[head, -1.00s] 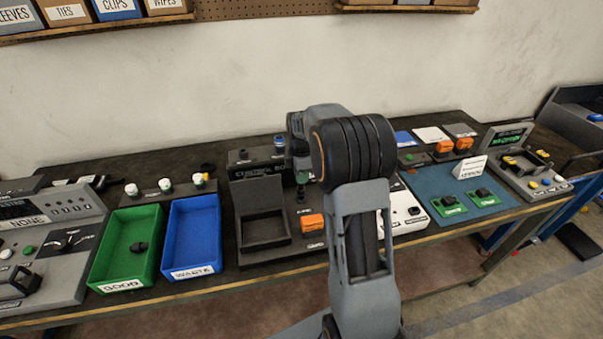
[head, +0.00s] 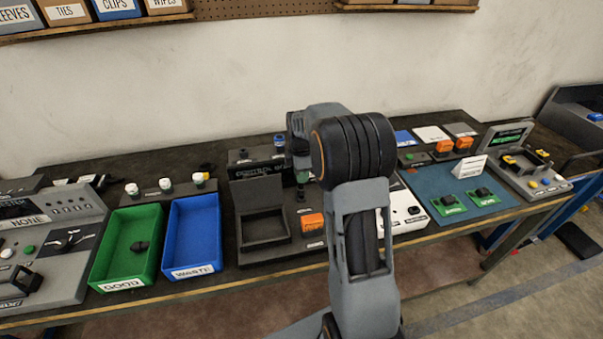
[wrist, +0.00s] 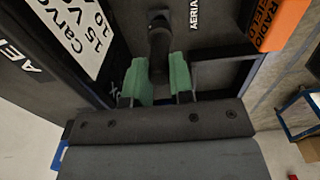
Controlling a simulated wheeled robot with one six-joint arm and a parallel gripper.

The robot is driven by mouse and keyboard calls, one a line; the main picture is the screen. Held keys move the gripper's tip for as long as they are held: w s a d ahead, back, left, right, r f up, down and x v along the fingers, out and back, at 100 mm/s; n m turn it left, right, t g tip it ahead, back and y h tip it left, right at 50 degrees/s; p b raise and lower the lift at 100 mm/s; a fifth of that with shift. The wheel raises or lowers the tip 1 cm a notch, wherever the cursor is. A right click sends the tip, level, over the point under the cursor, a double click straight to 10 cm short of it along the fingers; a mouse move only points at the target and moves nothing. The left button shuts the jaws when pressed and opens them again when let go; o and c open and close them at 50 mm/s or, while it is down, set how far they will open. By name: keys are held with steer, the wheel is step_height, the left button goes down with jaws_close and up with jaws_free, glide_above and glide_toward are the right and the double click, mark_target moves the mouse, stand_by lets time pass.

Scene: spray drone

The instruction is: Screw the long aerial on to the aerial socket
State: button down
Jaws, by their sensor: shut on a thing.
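My gripper (wrist: 164,82) shows green fingers in the wrist view, closed on a dark, round-ended piece, the aerial (wrist: 158,42). It points away from the wrist camera toward a dark panel marked AERIAL. In the head view my gripper (head: 301,172) hangs over the control box (head: 262,190), partly hidden by my arm. A small dark round part, seemingly the aerial socket (head: 301,196), shows below it. I cannot tell whether the aerial touches or is seated in the socket, as its far end is hidden.
An orange radio block (head: 312,222) sits close in front; it also shows in the wrist view (wrist: 281,20). An open black tray (head: 264,230) is to the left, then blue (head: 190,235) and green (head: 125,245) bins. A white device (head: 405,215) is right, partly behind my arm.

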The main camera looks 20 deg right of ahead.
steer(key=shift+f+b, duration=0.7)
steer(key=shift+f, duration=0.35)
stand_by(0.6)
steer(key=c, duration=0.9)
jaws_free()
steer(key=shift+r, duration=0.15)
step_height(320, 180, up, 14)
steer(key=shift+f, duration=0.15)
